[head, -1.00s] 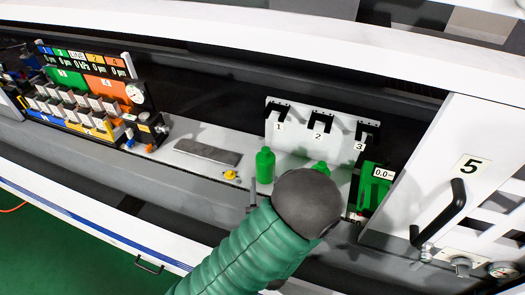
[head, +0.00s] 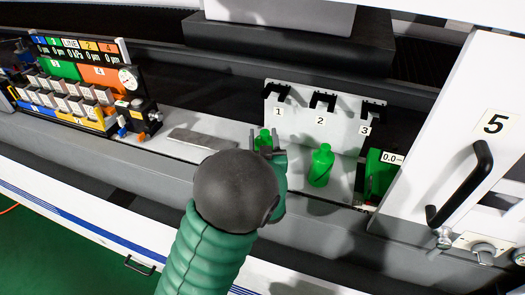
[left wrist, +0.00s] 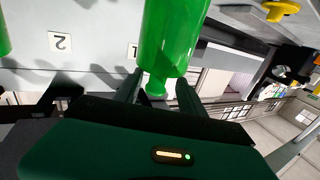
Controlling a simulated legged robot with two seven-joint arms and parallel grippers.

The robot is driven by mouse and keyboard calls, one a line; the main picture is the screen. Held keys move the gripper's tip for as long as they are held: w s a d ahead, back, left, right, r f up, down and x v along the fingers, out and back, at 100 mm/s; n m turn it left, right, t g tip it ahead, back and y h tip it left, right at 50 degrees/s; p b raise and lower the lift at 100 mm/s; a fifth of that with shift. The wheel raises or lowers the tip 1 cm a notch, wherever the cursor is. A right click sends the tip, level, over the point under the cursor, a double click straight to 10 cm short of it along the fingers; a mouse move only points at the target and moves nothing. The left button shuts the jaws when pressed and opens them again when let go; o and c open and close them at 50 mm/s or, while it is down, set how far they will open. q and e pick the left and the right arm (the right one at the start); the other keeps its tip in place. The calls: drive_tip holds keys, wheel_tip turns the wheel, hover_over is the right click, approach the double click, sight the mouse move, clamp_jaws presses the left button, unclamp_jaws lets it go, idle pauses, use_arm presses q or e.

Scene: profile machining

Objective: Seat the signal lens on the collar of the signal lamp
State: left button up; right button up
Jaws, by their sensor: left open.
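I cannot make out a signal lens or signal lamp with certainty. A green bottle-shaped thing (head: 263,136) stands before the white board under number 1. My left gripper (head: 268,149) is at it in the head view, partly covering it. In the left wrist view the green bottle (left wrist: 172,38) hangs upside down in the picture, its narrow neck between the two fingers of my open left gripper (left wrist: 160,92). I cannot tell whether they touch it. A second green bottle (head: 321,166) stands to the right. My right gripper is not in view.
A white board with numbered black hooks (head: 323,100) stands behind the bottles. A grey strip (head: 203,138) lies to the left on the ledge. A green gauge (head: 378,178) and white door 5 (head: 450,130) are at the right. A yellow part (left wrist: 281,9) shows in the left wrist view.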

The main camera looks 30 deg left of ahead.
use_arm(q)
drive_tip(key=w, duration=0.3)
drive_tip(key=shift+a, duration=0.75)
drive_tip(key=shift+a+f, duration=0.15)
drive_tip(key=shift+a, duration=0.2)
drive_tip(key=c, duration=0.5)
drive_tip(key=shift+d, duration=0.15)
drive_tip(key=c, duration=0.5)
drive_tip(key=shift+d, duration=0.45)
clamp_jaws()
drive_tip(key=shift+a, duration=0.45)
drive_tip(key=shift+d, duration=0.3)
drive_tip(key=shift+a, duration=0.15)
